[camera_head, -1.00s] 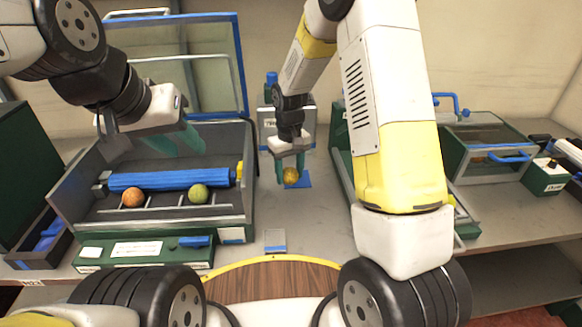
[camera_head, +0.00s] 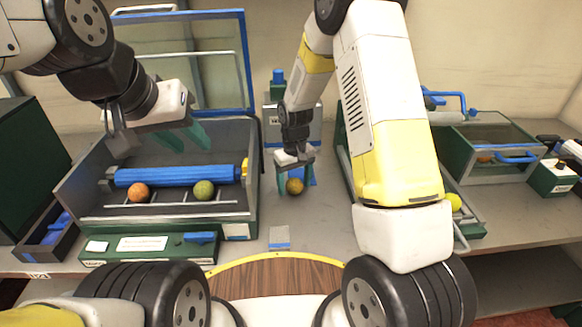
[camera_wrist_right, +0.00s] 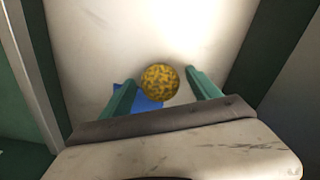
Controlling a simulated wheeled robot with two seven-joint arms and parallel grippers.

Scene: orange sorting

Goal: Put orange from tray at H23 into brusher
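A mottled yellow-brown orange (camera_head: 295,186) is low over the table's middle, near a blue square. It also shows in the right wrist view (camera_wrist_right: 161,82), between the teal fingertips with a small gap at each side. My right gripper (camera_head: 295,178) is open around it. An open grey box with a blue roller (camera_head: 175,176), which looks like the brusher, stands at the left. An orange fruit (camera_head: 139,192) and a greenish fruit (camera_head: 204,190) lie in it. My left gripper (camera_head: 196,136) hangs over its back part; its opening is unclear. No label reads H23 legibly.
A clear-lidded box (camera_head: 490,150) stands at the right. A yellow fruit (camera_head: 453,202) lies on a tray at the right, partly behind my right arm. A green panel (camera_head: 150,247) fronts the roller box. The table between the box and my right arm is mostly clear.

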